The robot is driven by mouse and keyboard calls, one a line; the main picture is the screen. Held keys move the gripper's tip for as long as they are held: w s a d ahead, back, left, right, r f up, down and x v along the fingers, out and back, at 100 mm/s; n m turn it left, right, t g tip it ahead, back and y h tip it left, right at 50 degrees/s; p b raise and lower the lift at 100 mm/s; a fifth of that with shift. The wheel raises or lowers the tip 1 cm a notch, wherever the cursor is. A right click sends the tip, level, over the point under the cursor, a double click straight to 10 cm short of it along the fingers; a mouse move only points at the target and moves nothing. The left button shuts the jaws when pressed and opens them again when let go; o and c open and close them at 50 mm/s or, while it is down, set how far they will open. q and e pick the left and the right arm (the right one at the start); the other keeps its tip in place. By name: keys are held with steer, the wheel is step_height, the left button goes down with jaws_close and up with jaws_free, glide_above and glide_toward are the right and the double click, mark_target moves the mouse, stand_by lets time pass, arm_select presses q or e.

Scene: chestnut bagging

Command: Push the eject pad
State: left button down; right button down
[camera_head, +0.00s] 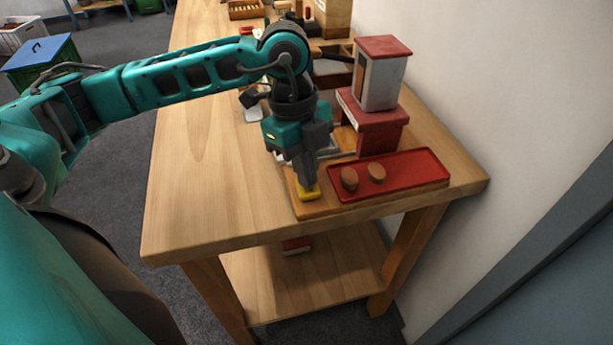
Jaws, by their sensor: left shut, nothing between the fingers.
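The yellow eject pad (309,193) sits on a wooden board at the front of the table, left of the red tray. My left gripper (306,182) points straight down with its fingers shut and empty. Its fingertips are at the pad, over its upper part. I cannot tell whether they touch it or press it down. The red and white machine (379,78) stands on a red base (374,131) behind the tray. My right gripper is not in view.
The red tray (415,179) holds two brown chestnuts (349,178). A wooden table (190,190) carries it all, with clear room on its left. A wall (500,80) is close on the right. Boxes and small items stand at the back. A blue-lidded bin (40,52) is on the floor.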

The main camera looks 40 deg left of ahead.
arm_select(q)
step_height(320, 180, up, 8)
steer(key=p, duration=0.6)
steer(key=shift+p, duration=0.3)
stand_by(0.3)
